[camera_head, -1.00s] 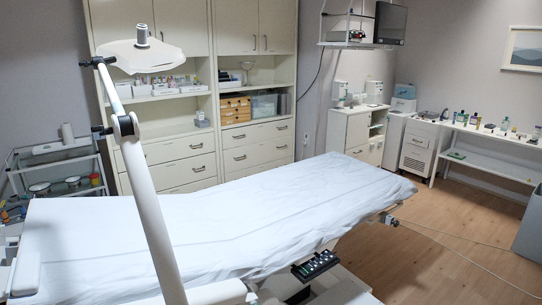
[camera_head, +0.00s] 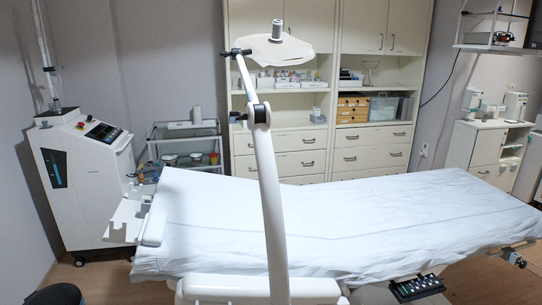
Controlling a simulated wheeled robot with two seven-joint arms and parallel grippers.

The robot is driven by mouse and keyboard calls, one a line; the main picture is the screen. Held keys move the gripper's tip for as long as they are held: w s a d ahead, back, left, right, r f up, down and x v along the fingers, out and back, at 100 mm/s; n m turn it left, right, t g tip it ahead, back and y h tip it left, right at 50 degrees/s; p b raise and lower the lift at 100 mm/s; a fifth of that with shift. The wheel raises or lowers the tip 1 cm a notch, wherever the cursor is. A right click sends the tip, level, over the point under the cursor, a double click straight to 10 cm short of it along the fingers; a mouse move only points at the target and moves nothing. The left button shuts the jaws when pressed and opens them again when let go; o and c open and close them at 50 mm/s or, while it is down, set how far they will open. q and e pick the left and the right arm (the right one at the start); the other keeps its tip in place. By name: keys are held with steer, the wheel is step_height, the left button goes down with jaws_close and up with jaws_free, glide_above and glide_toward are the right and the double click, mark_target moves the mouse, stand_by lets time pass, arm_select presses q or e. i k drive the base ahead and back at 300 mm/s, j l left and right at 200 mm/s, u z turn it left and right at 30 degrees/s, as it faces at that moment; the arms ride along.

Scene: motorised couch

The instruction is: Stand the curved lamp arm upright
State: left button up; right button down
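The white lamp arm (camera_head: 270,200) rises in front of the couch. Its thick lower part leans slightly left in the picture, and its foot is cut off by the lower edge. A dark-and-white joint (camera_head: 259,114) tops it. From there a thinner link (camera_head: 247,80) tilts up and left to a dark knob. The pale, flat lamp head (camera_head: 270,50) extends right from that knob, with a grey cylinder on top. Neither of my grippers can be made out in the head view.
The couch (camera_head: 330,215) with a white sheet fills the middle. A black hand control (camera_head: 416,287) sits at its near side. A white machine (camera_head: 85,180) and a small trolley (camera_head: 185,142) stand left. Cabinets (camera_head: 375,155) line the back wall. Wood floor shows lower left.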

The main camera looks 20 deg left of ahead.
mark_target(270, 194)
steer(key=k+l+u, duration=0.35)
steer(key=k+l, duration=0.15)
steer(key=l, duration=0.35)
steer(key=k+l+u, duration=0.35)
steer(key=k+l, duration=0.3)
steer(key=l, duration=0.1)
